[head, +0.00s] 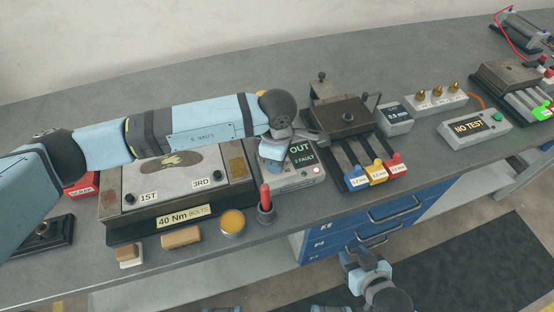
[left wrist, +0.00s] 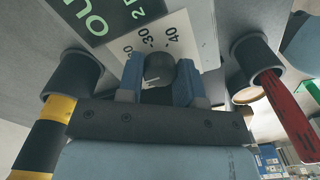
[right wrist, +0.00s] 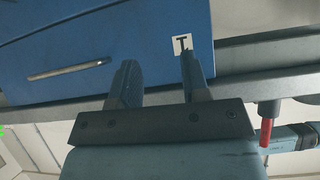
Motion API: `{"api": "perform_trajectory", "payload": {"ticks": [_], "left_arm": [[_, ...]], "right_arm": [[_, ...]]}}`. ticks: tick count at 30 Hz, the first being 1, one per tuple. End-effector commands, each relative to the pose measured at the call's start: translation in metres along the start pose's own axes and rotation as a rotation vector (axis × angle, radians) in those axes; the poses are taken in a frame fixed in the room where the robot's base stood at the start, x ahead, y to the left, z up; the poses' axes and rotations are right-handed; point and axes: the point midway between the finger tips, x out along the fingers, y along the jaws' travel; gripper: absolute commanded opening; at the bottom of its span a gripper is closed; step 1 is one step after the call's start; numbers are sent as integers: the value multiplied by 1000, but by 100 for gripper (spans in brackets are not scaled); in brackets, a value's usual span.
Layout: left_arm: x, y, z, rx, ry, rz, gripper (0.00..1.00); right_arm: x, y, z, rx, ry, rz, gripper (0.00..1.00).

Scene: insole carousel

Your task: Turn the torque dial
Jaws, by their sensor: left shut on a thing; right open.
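The torque dial is a dark round knob (left wrist: 160,69) on a pale plate marked with 30 and 40. It shows in the left wrist view; in the head view my gripper hides it. My left gripper (left wrist: 158,88) has its fingers on either side of the knob, shut on it. In the head view this gripper (head: 274,149) reaches down beside the display (head: 300,149) reading OUT and 2 FAULT. My right gripper (head: 364,258) is open and empty, low in front of the blue drawers. In the right wrist view its open fingers (right wrist: 158,75) face a blue drawer front.
A red-handled tool (head: 265,196) stands in a dark cup near the bench's front edge, close to the dial. A yellow-and-black handle (left wrist: 45,130) stands in another cup. The insole fixture (head: 172,218) lies left, under my left arm. Blue drawers (head: 350,228) sit below the bench.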

Motion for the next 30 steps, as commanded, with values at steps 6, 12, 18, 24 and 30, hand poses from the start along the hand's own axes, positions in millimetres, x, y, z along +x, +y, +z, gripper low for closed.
{"api": "perform_trajectory", "payload": {"ticks": [6,12,18,24,30], "left_arm": [[0,0,0,-28,0,0,10],[-1,0,0,-30,0,0,10],[-1,0,0,-30,0,0,45],[0,0,0,-29,0,0,59],[-3,0,0,-29,0,0,59]], "right_arm": [[1,0,1,4,0,0,43],[1,0,0,5,2,0,43],[1,0,0,5,3,0,43],[1,-1,0,5,4,-1,43],[1,-1,0,5,4,-1,43]]}}
